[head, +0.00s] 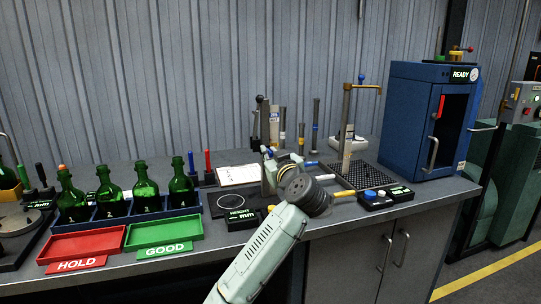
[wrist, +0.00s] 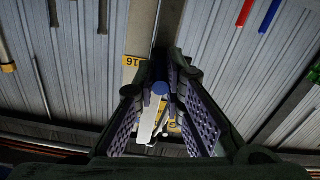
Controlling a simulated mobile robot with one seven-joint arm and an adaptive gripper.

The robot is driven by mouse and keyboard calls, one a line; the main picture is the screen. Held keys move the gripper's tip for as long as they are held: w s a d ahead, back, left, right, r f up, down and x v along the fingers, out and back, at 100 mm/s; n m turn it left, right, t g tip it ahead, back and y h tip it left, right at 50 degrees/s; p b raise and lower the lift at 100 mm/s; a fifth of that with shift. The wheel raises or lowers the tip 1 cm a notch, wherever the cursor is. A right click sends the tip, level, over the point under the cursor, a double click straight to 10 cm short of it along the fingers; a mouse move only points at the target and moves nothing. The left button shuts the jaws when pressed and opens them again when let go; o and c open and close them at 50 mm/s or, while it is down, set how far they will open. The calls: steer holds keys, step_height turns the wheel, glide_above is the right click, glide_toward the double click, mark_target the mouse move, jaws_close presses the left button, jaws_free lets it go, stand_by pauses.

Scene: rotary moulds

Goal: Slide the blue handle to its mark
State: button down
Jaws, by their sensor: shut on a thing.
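The blue handle (wrist: 160,88) shows its round end between the two fingers of my gripper (wrist: 158,104) in the wrist view. My gripper is shut on it. Behind it rises a pale upright column (wrist: 142,35) with a yellow label reading 16, seen upside down. In the head view my gripper (head: 268,155) is at the upright gauge behind the HEIGHT mm display (head: 241,217). There the handle is mostly hidden by my gripper and wrist. I cannot make out which mark the handle stands at.
Left are numbered green bottles (head: 145,187) in a blue rack, a red HOLD tray (head: 82,244) and a green GOOD tray (head: 165,232). Right are a perforated plate (head: 362,176) with a tall post and a blue READY cabinet (head: 412,120). Several dark rods stand behind the gauge.

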steer(key=shift+r, duration=0.25)
step_height(320, 180, up, 7)
steer(key=shift+r+p, duration=0.1)
steer(key=shift+p, duration=0.3)
steer(key=c, duration=1.7)
jaws_free()
steer(key=shift+a+f, duration=0.15)
steer(key=shift+f, duration=0.05)
steer(key=shift+o, duration=0.2)
steer(key=shift+s, duration=0.1)
